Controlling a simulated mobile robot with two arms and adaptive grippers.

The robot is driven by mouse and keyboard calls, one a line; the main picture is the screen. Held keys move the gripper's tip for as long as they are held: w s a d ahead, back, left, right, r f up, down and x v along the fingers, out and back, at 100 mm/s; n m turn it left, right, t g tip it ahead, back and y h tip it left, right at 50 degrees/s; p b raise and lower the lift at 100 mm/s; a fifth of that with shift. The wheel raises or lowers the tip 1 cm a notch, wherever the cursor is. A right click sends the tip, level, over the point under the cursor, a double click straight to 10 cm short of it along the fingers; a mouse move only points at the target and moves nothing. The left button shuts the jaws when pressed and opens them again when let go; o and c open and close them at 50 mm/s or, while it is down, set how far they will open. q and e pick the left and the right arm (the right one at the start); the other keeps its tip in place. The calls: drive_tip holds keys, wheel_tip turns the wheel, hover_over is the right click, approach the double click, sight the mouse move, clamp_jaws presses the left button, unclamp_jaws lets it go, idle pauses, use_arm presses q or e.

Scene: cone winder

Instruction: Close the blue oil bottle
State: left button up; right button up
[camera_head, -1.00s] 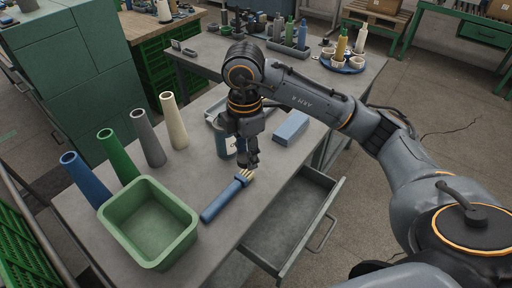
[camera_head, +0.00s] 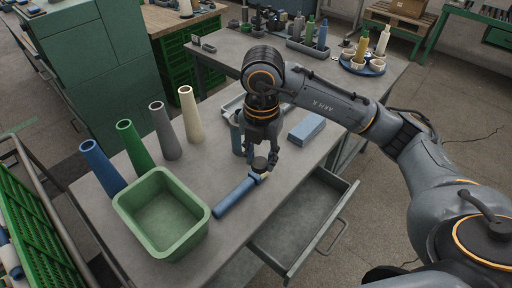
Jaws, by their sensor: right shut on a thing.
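The blue oil bottle (camera_head: 236,139) stands on the grey table, mostly hidden behind my right gripper, so its opening cannot be seen. My right gripper (camera_head: 261,161) points down in front of the bottle, to its right. It is shut on a small dark round piece that looks like a cap (camera_head: 260,164). The held piece shows just above the head of a blue-handled brush; whether it touches the brush cannot be told. My left gripper is not in view.
The blue brush (camera_head: 236,196) lies on the table beside a green bin (camera_head: 187,240). Several coloured cones, one grey (camera_head: 165,131), stand at the left. A blue box (camera_head: 306,129) lies at the right. An open drawer (camera_head: 298,238) juts out in front.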

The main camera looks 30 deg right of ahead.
drive_tip(key=n, duration=0.5)
drive_tip(key=s+n, duration=0.1)
drive_tip(key=n, duration=0.1)
drive_tip(key=shift+a+f+n, duration=0.15)
drive_tip(key=shift+f+n, duration=0.1)
drive_tip(key=shift+n, duration=0.05)
drive_tip(key=n, duration=0.4)
drive_tip(key=shift+s+a+f, duration=0.1)
drive_tip(key=shift+s+f, duration=0.05)
drive_tip(key=shift+s, duration=0.15)
drive_tip(key=s+n, duration=0.1)
drive_tip(key=n, duration=1)
drive_tip(key=s+f+n, duration=0.1)
drive_tip(key=s+n, duration=0.1)
drive_tip(key=n, duration=0.9)
drive_tip(key=s+a+f+n, duration=0.1)
drive_tip(key=s+n, duration=0.1)
drive_tip(key=n, duration=1)
drive_tip(key=shift+s+a+f, duration=0.1)
drive_tip(key=shift+s+f, duration=0.05)
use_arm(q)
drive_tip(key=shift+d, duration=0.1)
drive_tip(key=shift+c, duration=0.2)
